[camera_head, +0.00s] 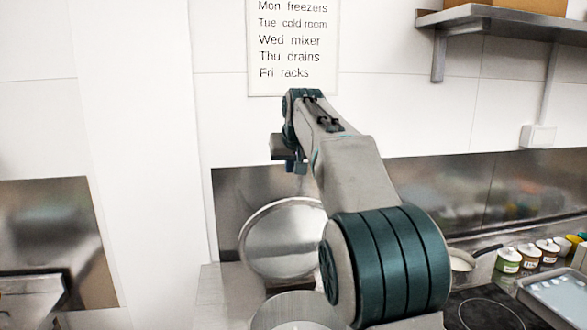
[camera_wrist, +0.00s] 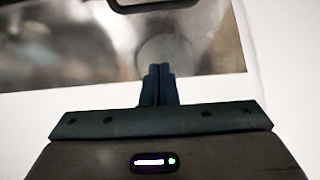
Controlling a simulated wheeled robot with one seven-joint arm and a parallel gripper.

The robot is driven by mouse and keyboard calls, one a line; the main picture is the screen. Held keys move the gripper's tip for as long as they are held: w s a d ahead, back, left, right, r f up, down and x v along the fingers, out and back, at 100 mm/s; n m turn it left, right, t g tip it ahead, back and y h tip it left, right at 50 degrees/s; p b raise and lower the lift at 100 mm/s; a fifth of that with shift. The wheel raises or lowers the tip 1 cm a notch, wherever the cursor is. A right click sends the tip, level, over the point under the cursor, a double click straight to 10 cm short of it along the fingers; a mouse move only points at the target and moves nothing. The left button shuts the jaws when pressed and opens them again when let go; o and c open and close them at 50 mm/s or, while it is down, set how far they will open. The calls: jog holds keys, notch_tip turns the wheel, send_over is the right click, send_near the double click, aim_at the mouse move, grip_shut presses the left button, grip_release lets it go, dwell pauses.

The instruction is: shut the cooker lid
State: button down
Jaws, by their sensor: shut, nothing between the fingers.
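The cooker lid (camera_head: 272,243) is a round metal disc standing raised and tilted open in the head view. Below it the round metal top of the cooker (camera_head: 290,312) shows at the bottom edge, partly hidden by my arm. My gripper (camera_head: 299,168) is above the lid, apart from it as far as the head view shows. In the wrist view my gripper (camera_wrist: 159,68) has its two dark fingers together with nothing between them. A faint round shape behind the fingertips there is blurred; I cannot tell if it is the lid or a reflection.
A steel splashback (camera_head: 490,190) runs along the white wall. A wall shelf (camera_head: 500,22) is at upper right. On the right are a black hob (camera_head: 490,312), a pan (camera_head: 462,262), several small jars (camera_head: 508,261) and a tray (camera_head: 560,298). A schedule sign (camera_head: 292,45) hangs behind my arm.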

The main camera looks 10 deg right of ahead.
jog(key=shift+w+a+f+p, duration=0.1)
jog(key=shift+w+f+p, duration=0.15)
jog(key=shift+f, duration=0.95)
jog(key=shift+w+a+f+p, duration=0.1)
jog(key=shift+w+f+p, duration=0.15)
jog(key=shift+f, duration=1)
jog(key=shift+w+a+f+p, duration=0.1)
jog(key=shift+w+f+p, duration=0.15)
jog(key=shift+f, duration=0.95)
jog(key=shift+s+f+b, duration=0.1)
jog(key=shift+b, duration=0.25)
